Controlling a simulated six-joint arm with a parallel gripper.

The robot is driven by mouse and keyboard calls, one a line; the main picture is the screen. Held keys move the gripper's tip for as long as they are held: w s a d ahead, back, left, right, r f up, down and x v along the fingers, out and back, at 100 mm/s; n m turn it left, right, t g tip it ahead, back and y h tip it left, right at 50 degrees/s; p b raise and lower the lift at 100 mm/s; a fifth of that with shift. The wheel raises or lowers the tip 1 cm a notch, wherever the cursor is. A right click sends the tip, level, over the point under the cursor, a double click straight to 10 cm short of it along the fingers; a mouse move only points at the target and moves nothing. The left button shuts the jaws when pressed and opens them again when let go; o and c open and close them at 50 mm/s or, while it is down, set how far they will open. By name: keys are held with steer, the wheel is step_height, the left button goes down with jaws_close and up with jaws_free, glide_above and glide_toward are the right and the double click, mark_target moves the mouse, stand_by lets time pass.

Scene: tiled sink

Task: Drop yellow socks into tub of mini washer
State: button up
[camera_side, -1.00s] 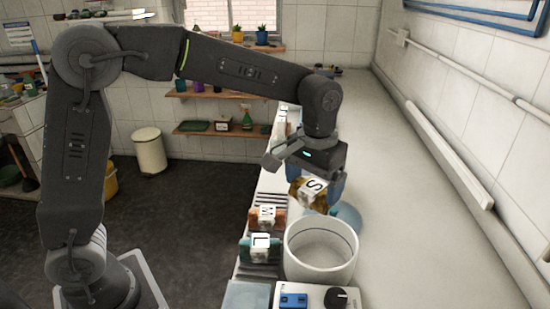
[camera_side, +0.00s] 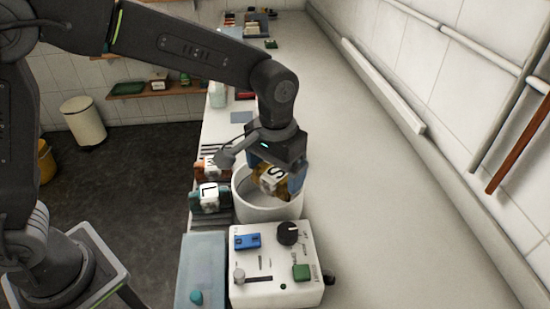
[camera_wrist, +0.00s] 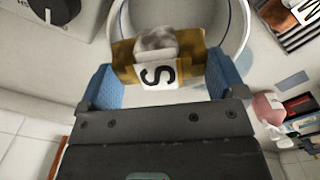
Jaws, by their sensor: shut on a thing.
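The yellow socks (camera_side: 268,181) are a yellow-brown bundle with a white label marked S. My gripper (camera_side: 276,172) is shut on them. In the side view they hang at the far rim of the round white tub (camera_side: 268,210), overlapping its opening. In the wrist view the socks (camera_wrist: 160,58) sit between the blue fingers of my gripper (camera_wrist: 160,75), with part of the tub's rim (camera_wrist: 246,22) beyond them. The mini washer's control panel (camera_side: 275,262) stands on the near side of the tub. The socks and gripper hide part of the tub.
Bundles labelled L (camera_side: 209,197) and M (camera_side: 210,166) stand in a rack just left of the tub. A pale blue lid or tray (camera_side: 202,270) lies left of the control panel. The counter to the right (camera_side: 370,200) is clear.

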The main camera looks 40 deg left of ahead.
mark_target(275, 171)
steer(key=shift+f, duration=0.15)
steer(key=o, duration=0.6)
steer(key=shift+o, duration=0.2)
step_height(275, 171, up, 14)
steer(key=s+a+r+t, duration=0.1)
steer(key=s+a+t, duration=0.1)
steer(key=s+a, duration=0.6)
steer(key=s+a+f+t, duration=0.3)
steer(key=s+a+f, duration=0.3)
steer(key=s+a, duration=0.2)
steer(key=shift+s+a+t, duration=0.25)
steer(key=shift+s+t, duration=0.05)
steer(key=shift+s, duration=0.45)
